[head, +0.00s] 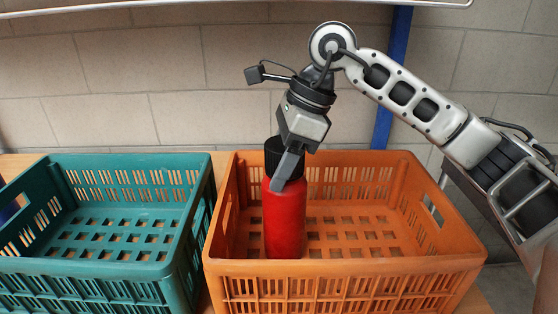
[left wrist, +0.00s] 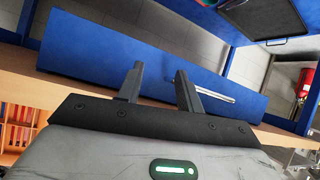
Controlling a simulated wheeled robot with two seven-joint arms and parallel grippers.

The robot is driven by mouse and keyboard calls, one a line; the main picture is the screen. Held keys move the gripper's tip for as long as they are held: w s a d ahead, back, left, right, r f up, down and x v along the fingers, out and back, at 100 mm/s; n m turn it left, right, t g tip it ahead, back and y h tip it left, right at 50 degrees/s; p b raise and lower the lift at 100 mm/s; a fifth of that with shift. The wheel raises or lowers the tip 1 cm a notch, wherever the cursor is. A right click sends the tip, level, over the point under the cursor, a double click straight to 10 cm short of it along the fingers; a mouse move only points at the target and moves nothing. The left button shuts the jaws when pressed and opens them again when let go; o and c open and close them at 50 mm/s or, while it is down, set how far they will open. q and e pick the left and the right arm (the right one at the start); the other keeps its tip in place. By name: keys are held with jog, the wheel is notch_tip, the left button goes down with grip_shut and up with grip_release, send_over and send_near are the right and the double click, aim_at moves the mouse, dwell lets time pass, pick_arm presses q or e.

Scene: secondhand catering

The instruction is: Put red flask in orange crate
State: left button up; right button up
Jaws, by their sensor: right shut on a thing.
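The red flask (head: 284,222) with a black cap stands upright inside the orange crate (head: 345,264), in its left part. My right gripper (head: 284,178) is shut on the flask near its top, just below the cap, coming down from above. The flask's base is low in the crate, but I cannot tell whether it touches the floor. My left gripper (left wrist: 157,85) shows only in the left wrist view. Its two fingers are apart with nothing between them.
A teal crate (head: 110,268) stands close to the left of the orange crate and looks empty. A blue post (head: 392,75) rises behind the orange crate before a block wall. In the left wrist view, a blue panel (left wrist: 110,55) lies beyond my left fingers.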

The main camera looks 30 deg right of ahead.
jog(key=shift+f, duration=0.1)
jog(key=o, duration=1.6)
jog(key=v, duration=1.2)
jog(key=shift+r, duration=0.25)
jog(key=shift+s+a+f, duration=0.1)
